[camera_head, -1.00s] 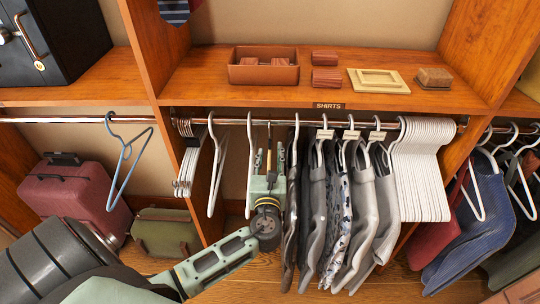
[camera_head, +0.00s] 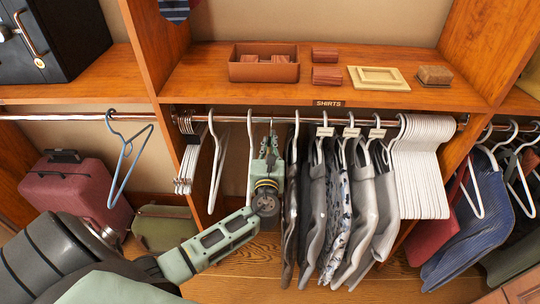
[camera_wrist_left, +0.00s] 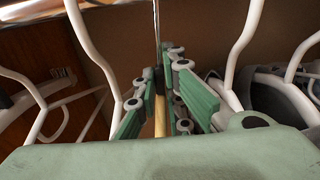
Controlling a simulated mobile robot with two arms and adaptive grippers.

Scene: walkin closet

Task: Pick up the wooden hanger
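The wooden hanger hangs from the shirts rail. Its thin metal hook (camera_head: 270,127) shows in the head view above my left gripper (camera_head: 268,150), which hides most of the body. In the left wrist view a narrow strip of pale wood (camera_wrist_left: 160,116) lies between the two green fingers of my left gripper (camera_wrist_left: 160,88). The fingers are close together on either side of it, and the gripper looks shut on the hanger just below its hook. My right gripper is not in view.
White hangers (camera_head: 217,165) hang just left of the gripper. A dark garment (camera_head: 291,200) and several grey shirts (camera_head: 355,215) hang close on the right. The metal rail (camera_head: 350,118) and wooden shelf (camera_head: 220,88) are above. A blue hanger (camera_head: 125,160) hangs farther left.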

